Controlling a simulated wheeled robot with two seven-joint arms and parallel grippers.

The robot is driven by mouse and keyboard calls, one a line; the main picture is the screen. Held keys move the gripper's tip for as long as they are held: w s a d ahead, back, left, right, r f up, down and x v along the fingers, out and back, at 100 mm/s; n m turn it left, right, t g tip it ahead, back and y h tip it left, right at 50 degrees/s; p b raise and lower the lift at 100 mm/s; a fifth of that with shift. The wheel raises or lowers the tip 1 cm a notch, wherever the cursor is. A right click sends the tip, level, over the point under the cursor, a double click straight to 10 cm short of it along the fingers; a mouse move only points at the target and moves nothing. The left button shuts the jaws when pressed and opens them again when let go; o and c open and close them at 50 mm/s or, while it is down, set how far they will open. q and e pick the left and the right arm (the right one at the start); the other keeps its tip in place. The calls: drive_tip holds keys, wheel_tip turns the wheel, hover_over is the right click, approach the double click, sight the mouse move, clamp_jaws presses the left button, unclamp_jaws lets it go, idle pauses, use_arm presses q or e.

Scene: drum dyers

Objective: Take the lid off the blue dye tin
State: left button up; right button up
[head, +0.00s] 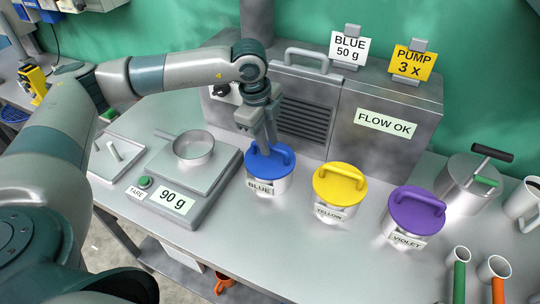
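The blue dye tin (283,187) is a short pale metal tin with a BLUE label on its front. Its blue lid (284,160) sits on top of the tin. My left gripper (267,148) points down over the lid, with its fingertips at the lid's handle. The fingers and wrist hide most of that handle, so I cannot tell whether they are closed on it. My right gripper is not in view.
A yellow-lidded tin (340,184) and a violet-lidded tin (416,209) stand to the right. A scale (190,187) reading 90 g, with a pan (193,150) on it, is to the left. A metal cabinet (345,118) stands behind. Cards read BLUE 50 g and PUMP 3 x.

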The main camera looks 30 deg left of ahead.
sight(270, 146)
use_arm(q)
drive_tip(key=shift+w+d+f+p, duration=0.15)
drive_tip(key=shift+f+p, duration=0.15)
drive_tip(key=shift+f, duration=0.5)
drive_tip(key=shift+w+f+p, duration=0.1)
drive_tip(key=shift+f+p, duration=0.15)
drive_tip(key=shift+f, duration=0.5)
clamp_jaws()
